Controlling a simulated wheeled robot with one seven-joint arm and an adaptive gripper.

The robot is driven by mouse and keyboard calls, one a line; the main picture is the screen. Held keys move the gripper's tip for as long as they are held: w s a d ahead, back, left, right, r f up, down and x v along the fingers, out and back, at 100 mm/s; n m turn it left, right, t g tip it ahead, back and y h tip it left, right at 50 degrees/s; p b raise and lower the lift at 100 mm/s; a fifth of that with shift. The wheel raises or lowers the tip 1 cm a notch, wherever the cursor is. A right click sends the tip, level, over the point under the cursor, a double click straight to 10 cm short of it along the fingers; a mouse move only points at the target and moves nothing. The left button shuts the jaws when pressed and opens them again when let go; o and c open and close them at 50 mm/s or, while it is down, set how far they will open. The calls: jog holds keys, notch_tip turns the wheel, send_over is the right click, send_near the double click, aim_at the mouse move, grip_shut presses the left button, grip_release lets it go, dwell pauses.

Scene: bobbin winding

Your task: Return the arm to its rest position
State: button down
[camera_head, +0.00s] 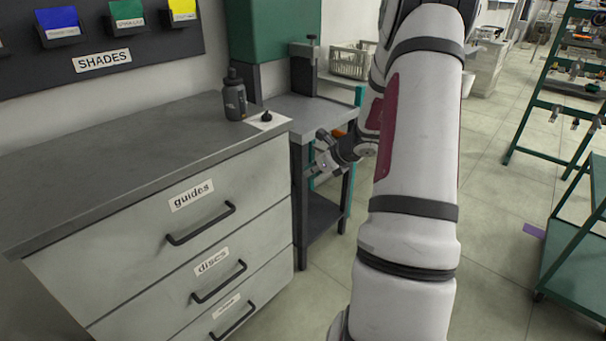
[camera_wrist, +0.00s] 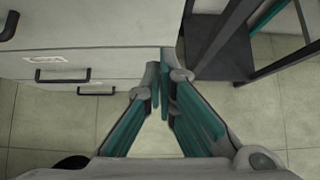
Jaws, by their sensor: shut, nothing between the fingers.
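My arm rises on the right of the head view and bends over at the top. My gripper (camera_head: 316,164) shows to the left of the arm, near the right end of the drawer cabinet (camera_head: 90,290) and in front of the grey work table (camera_head: 305,112). In the wrist view my gripper (camera_wrist: 160,76) has its two teal-padded fingers brought together at the tips, with nothing between them. It points at the cabinet's drawer side and the floor.
A dark bottle (camera_head: 234,97) and a small black knob on a white card (camera_head: 267,119) stand at the cabinet top's right end. A green shelf rack (camera_head: 575,230) stands at the right. A purple piece (camera_head: 534,231) lies on the floor. Floor between is clear.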

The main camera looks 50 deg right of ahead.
jog(key=shift+v, duration=1.4)
jog(key=shift+f, duration=0.1)
